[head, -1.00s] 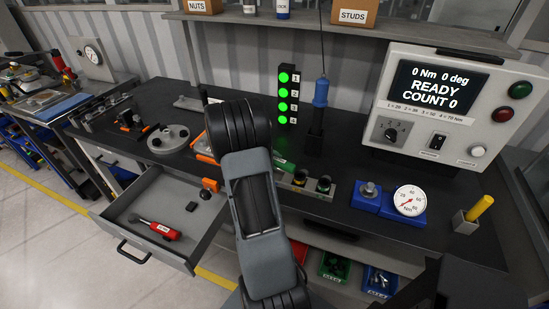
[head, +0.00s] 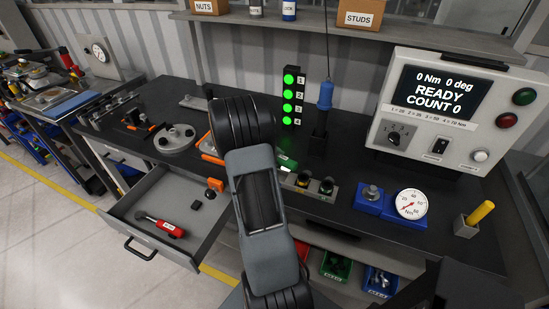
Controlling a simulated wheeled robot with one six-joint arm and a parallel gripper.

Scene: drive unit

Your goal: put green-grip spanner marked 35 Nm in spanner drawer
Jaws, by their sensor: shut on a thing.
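The open grey drawer (head: 185,228) sticks out from the left front of the bench. A red-grip spanner (head: 163,226) lies in it. A small dark block (head: 197,204) and an orange piece (head: 215,184) are toward its back right. A green piece (head: 287,163), perhaps the spanner's green grip, shows just right of my arm, behind the row of sockets. No 35 Nm marking can be read, and most of that piece is hidden. My gripper is hidden behind my arm, so its hold cannot be seen.
A light stack (head: 290,98) and hanging blue tool (head: 325,96) stand at mid-bench. A socket block (head: 305,186), gauge (head: 410,203) and yellow-handled item (head: 480,212) line the right front. A round grey plate (head: 174,139) lies left.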

